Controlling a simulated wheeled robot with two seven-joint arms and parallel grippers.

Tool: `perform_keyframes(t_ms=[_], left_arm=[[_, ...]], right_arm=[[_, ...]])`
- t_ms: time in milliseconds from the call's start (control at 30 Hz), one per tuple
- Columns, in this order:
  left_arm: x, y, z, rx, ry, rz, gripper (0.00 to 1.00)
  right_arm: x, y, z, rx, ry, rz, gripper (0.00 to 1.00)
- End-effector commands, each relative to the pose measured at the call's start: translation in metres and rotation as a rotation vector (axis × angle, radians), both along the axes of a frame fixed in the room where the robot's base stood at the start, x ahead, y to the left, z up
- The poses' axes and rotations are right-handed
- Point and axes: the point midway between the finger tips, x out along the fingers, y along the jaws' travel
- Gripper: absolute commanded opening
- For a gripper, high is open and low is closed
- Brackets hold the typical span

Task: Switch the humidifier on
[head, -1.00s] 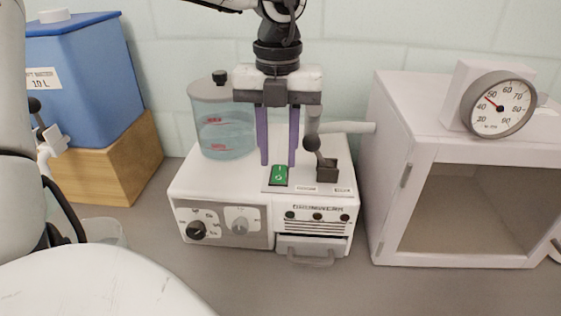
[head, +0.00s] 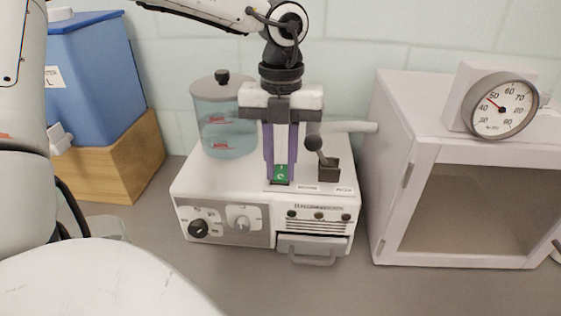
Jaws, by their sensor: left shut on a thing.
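The humidifier (head: 228,178) is a white box on the counter with a clear water tank (head: 222,118) at its back left. A green rocker switch (head: 281,173) sits on its top plate near the front. My left gripper (head: 280,180) points down from above, its two purple fingers on either side of the green switch and shut on it. The fingers partly cover the switch's sides. A grey lever with a dark ball knob (head: 314,143) stands just right of the fingers. My right gripper is not in view.
Dials (head: 198,228) and a drawer (head: 310,246) are on the humidifier's front. A white cabinet with a gauge (head: 500,108) stands to the right, joined by a pipe (head: 350,127). A blue container (head: 95,85) sits on a wooden block (head: 105,170) at left. The front counter is clear.

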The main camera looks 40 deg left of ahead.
Motion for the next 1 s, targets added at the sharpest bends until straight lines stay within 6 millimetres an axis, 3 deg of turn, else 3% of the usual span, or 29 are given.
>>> perform_keyframes(t_ms=[300, 667, 700, 733, 1000], left_arm=[[0.0058, 0.0056, 0.0022, -0.135, 0.165, 0.004, 0.00], [0.0064, 0.0052, 0.0020, -0.154, 0.181, 0.000, 0.00], [0.0064, 0.0054, 0.0021, -0.154, 0.181, 0.000, 0.22], [0.0064, 0.0054, 0.0021, -0.154, 0.181, 0.000, 0.27], [0.0062, 0.0052, 0.0021, -0.154, 0.181, 0.000, 0.28]], right_arm=[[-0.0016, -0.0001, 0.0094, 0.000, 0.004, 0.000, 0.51], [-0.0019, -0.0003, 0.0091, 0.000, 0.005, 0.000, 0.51], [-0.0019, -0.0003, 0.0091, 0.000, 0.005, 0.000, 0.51], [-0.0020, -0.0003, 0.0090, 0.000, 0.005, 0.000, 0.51], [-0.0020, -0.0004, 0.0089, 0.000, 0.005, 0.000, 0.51]])
